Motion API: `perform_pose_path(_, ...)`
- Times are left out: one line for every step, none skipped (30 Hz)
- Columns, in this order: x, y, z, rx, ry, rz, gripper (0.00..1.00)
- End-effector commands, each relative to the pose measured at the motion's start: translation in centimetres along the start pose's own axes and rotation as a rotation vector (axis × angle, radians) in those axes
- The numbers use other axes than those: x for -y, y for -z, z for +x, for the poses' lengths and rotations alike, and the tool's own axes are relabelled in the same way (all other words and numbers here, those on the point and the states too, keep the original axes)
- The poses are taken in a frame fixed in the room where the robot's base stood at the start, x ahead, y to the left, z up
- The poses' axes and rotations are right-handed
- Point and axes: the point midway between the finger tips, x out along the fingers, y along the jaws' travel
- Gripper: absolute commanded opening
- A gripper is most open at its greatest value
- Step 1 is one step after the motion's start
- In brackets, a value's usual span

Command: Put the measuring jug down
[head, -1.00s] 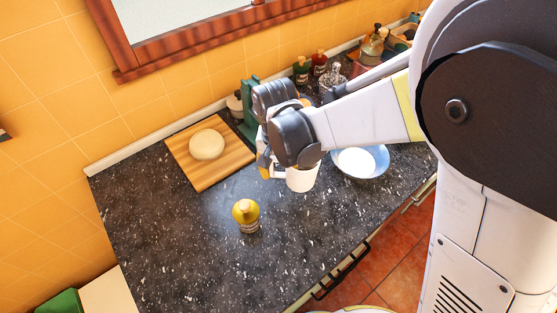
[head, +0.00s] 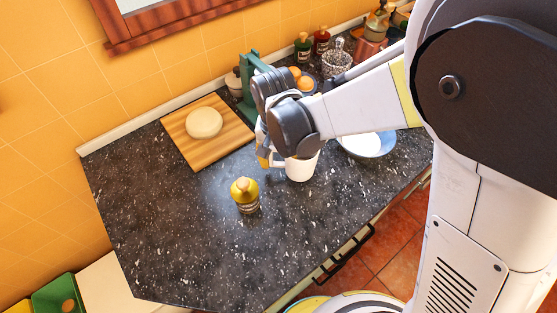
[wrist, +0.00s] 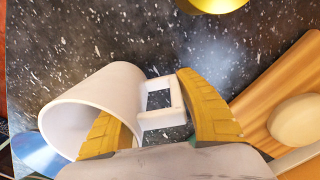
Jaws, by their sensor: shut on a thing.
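The measuring jug (head: 301,168) is white, with a square-cornered handle. It is at or just above the dark speckled counter (head: 180,240), and I cannot tell whether its base touches. In the wrist view the jug (wrist: 125,90) is at the left, its open rim towards the camera and its handle between the yellow fingers. My gripper (wrist: 160,118) is shut on the jug, with the left finger across its mouth and the right finger beyond the handle. In the head view my gripper (head: 270,155) partly hides the jug.
A wooden board (head: 190,147) with a pale round lump (head: 204,123) lies further left. A blue bowl (head: 380,151) is close on the right. Oranges and bottles stand behind. The front left counter is clear.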

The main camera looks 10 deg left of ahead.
Motion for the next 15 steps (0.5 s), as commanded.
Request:
perform_pose_path(0.03,-0.01,0.94,0.0,0.0,0.0,0.06)
perform_pose_path(0.04,-0.01,1.15,0.0,0.0,0.0,0.06)
perform_pose_path(0.04,-0.02,1.34,0.0,0.0,0.0,0.06)
perform_pose_path(0.05,-0.02,1.44,0.0,0.0,0.0,0.06)
perform_pose_path(0.05,-0.02,1.49,0.0,0.0,0.0,0.06)
perform_pose_path(0.05,-0.02,1.51,0.0,0.0,0.0,0.06)
perform_pose_path(0.05,-0.02,1.49,0.0,0.0,0.0,0.06)
perform_pose_path(0.05,-0.02,1.46,0.0,0.0,0.0,0.06)
perform_pose_path(0.05,-0.02,1.41,0.0,0.0,0.0,0.06)
perform_pose_path(0.05,-0.02,1.39,0.0,0.0,0.0,0.06)
perform_pose_path(0.04,-0.02,1.38,0.0,0.0,0.0,0.06)
perform_pose_path(0.05,-0.02,1.38,0.0,0.0,0.0,0.06)
perform_pose_path(0.05,-0.02,1.37,0.0,0.0,0.0,0.06)
perform_pose_path(0.05,-0.02,1.38,0.0,0.0,0.0,0.06)
perform_pose_path(0.05,-0.02,1.4,0.0,0.0,0.0,0.06)
